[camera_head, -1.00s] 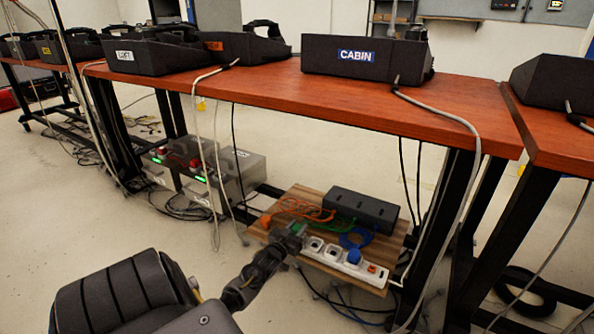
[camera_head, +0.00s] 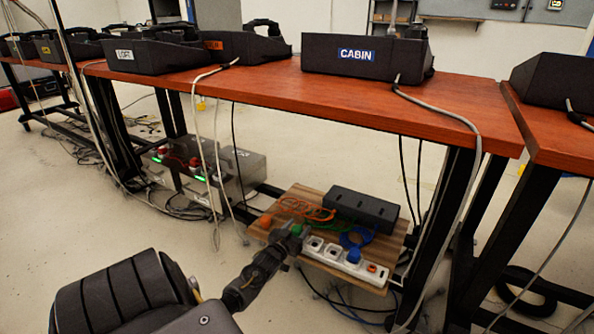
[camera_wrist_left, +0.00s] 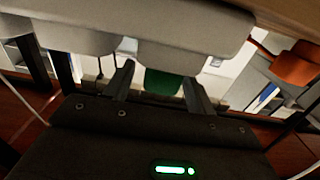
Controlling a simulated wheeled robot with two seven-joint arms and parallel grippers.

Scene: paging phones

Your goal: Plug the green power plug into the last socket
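The green plug (camera_head: 297,229) is at the left end of the white power strip (camera_head: 333,259) in the head view. My left gripper (camera_head: 298,234) is there too and partly covers it. In the left wrist view the green plug (camera_wrist_left: 163,82) lies between my two fingers (camera_wrist_left: 160,84), with a visible gap on its left side. The fingers look open around it. Its far end meets a pale body, and how deep it sits in a socket is hidden. A blue plug (camera_head: 353,257) sits in the strip farther right. My right gripper is not in view.
The strip lies along the front of a wooden board (camera_head: 290,204) under the red-brown table (camera_head: 270,84). An orange plug (camera_head: 265,221), tangled cords and a black box (camera_head: 362,208) are also on the board. Table legs and hanging cables flank it.

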